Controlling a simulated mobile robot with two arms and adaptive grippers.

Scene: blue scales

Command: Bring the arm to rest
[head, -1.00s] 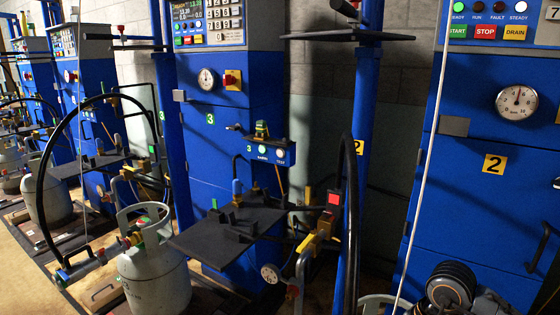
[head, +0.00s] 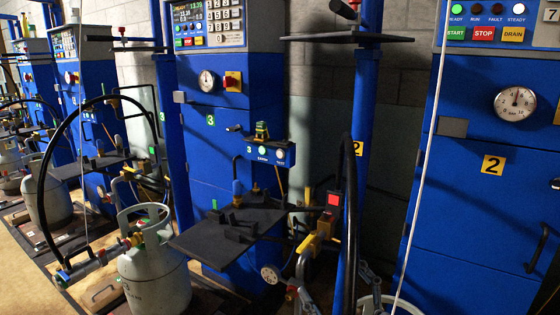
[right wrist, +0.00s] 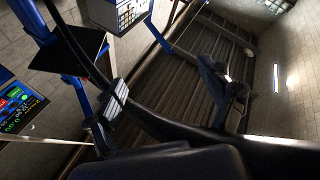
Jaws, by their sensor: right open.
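My right gripper (head: 370,280) shows only in part at the bottom of the head view, low beside the blue post and a grey gas cylinder (head: 390,304). Beyond the fingers that view shows a slatted dark surface and walls at a steep tilt. My left gripper is in neither view.
Blue scale cabinets stand in a row; the near one bears a yellow number 2 plate (head: 494,165). A black hose (head: 350,230) and white cord (head: 428,160) hang close by.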

